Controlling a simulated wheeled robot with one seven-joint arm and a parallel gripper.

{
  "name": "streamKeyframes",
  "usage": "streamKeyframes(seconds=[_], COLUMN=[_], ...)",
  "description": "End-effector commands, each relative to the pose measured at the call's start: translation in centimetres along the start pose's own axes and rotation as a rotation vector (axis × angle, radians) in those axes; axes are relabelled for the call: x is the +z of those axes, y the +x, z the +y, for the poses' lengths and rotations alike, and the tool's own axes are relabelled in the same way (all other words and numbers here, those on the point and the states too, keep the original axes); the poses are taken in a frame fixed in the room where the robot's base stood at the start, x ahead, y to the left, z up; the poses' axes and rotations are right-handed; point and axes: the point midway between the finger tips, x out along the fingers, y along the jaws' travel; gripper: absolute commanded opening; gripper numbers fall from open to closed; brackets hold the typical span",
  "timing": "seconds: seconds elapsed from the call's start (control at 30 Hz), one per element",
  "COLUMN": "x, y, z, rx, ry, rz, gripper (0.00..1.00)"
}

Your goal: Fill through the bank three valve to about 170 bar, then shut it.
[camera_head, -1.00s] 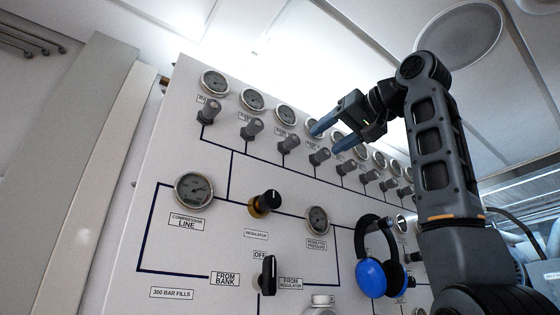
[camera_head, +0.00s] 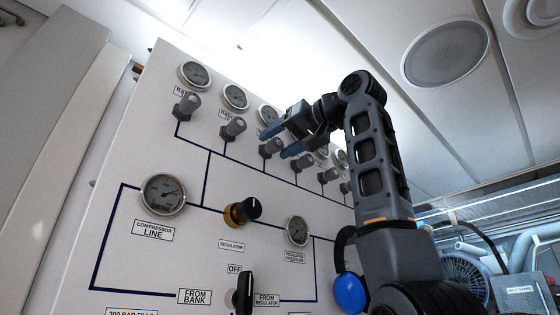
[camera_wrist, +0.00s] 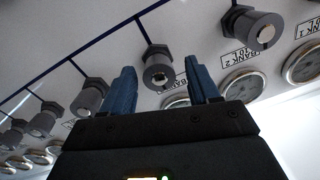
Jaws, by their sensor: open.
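The bank three valve is the third grey knob (camera_head: 271,148) from the left in the panel's upper row. My gripper (camera_head: 279,141) is open, with its blue fingertips close to that knob in the head view. In the wrist view the knob (camera_wrist: 158,72) shows in the gap between the two open fingers (camera_wrist: 160,82); I cannot tell whether they touch it. The bank three gauge (camera_head: 267,114) above it is partly hidden and its needle is unreadable. In the wrist view that gauge and its label are partly behind the fingers.
Neighbouring knobs (camera_head: 233,128) stand close on both sides. Below are the compressor line gauge (camera_head: 163,194), black regulator knob (camera_head: 243,211), regulated pressure gauge (camera_head: 297,231) and black selector handle (camera_head: 244,291), upright under OFF. Blue headphones (camera_head: 350,293) hang partly behind my arm.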

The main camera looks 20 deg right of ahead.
Motion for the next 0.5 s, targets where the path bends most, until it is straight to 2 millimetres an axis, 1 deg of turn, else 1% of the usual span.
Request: streamKeyframes(seconds=[0.23,0.5], x=[0.04,0.03], y=[0.1,0.08], z=[0.02,0.03], rx=[0.0,0.0], ry=[0.0,0.0], rz=[0.0,0.001], gripper=[0.6,0.34])
